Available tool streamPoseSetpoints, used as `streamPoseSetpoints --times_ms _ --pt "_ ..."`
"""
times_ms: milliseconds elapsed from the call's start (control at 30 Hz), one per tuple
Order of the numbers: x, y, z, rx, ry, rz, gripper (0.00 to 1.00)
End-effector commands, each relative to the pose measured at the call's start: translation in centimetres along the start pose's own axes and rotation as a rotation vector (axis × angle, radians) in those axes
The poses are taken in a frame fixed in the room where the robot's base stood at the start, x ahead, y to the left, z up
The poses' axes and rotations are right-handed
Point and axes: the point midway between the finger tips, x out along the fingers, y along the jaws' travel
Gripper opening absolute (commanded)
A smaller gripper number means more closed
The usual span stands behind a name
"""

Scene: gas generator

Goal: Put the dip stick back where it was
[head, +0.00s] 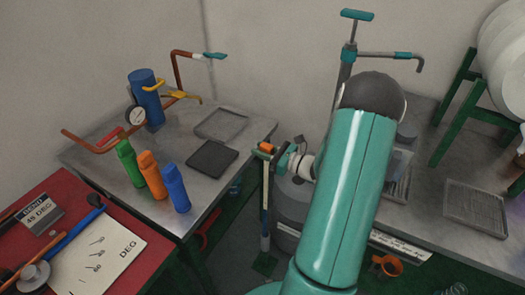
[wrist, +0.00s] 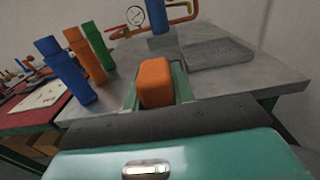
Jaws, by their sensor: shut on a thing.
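My gripper (head: 272,151) is shut on the orange handle (head: 267,147) of the dip stick, in the gap between the two benches. In the wrist view the orange handle (wrist: 156,83) sits between the green fingers of my gripper (wrist: 158,92). A thin pale shaft (head: 266,190) hangs below the gripper, close to upright, and looks like part of the dip stick. A grey drum (head: 292,205) stands behind and to the right of the shaft, partly hidden by my arm.
The left metal bench (head: 225,185) holds green (head: 129,161), orange (head: 152,174) and blue (head: 176,187) bottles, a dark tray (head: 211,157) and pipework with a gauge (head: 136,115). A red table (head: 125,208) is at front left. The right bench (head: 440,225) has a hand pump (head: 349,50).

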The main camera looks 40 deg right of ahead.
Motion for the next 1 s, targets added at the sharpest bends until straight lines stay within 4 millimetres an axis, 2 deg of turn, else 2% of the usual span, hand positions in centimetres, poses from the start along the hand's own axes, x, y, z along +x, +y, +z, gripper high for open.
streamPoseSetpoints --times_ms 367,400,500,867,1000 --pt "0.0 0.0 -0.6 -0.001 0.000 0.001 0.00" --pt "0.0 0.0 -0.6 -0.001 0.000 0.001 0.27" --pt "0.0 0.0 -0.6 -0.001 0.000 0.001 0.47" --pt "0.0 0.0 -0.2 -0.003 -0.001 0.000 0.47" --pt "-1.6 -0.1 -0.2 -0.002 0.000 -0.002 0.47"
